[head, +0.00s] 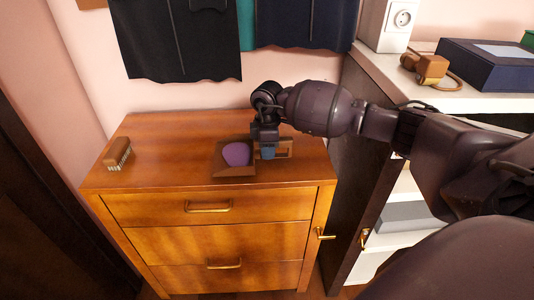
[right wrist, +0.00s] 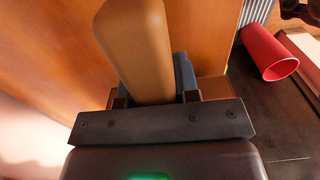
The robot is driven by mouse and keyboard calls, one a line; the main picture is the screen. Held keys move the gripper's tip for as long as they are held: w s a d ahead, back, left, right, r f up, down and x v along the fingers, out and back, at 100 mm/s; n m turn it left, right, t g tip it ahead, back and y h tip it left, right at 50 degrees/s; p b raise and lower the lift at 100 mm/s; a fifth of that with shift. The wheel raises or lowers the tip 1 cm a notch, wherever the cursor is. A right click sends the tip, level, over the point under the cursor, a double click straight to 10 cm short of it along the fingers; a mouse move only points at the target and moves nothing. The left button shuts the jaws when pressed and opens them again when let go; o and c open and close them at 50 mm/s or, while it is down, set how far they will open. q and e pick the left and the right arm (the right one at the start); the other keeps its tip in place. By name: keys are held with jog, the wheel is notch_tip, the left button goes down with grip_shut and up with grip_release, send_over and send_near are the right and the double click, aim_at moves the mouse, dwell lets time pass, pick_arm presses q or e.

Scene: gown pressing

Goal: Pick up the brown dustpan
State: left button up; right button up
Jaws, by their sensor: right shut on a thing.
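The brown dustpan (head: 220,170) is over the right part of the wooden dresser top in the head view, with a rounded purple thing (head: 236,154) in its pan. Its handle points right. My right gripper (head: 267,152) comes down from above and is shut on the handle. In the right wrist view the tan-brown handle (right wrist: 137,45) runs between the fingers of my right gripper (right wrist: 152,92). I cannot tell whether the dustpan touches the dresser top or is slightly raised. My left gripper is not in view.
A brush (head: 118,153) lies at the left of the dresser top (head: 175,140). Dark garments (head: 180,45) hang on the wall behind. At the right, a white shelf unit holds a dark blue box (head: 485,62). A red cup (right wrist: 270,55) shows in the wrist view.

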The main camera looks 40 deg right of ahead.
notch_tip(320, 180, up, 18)
jog(key=p, duration=0.2)
jog(key=shift+f, duration=0.1)
jog(key=o, duration=0.4)
jog(key=c, duration=0.4)
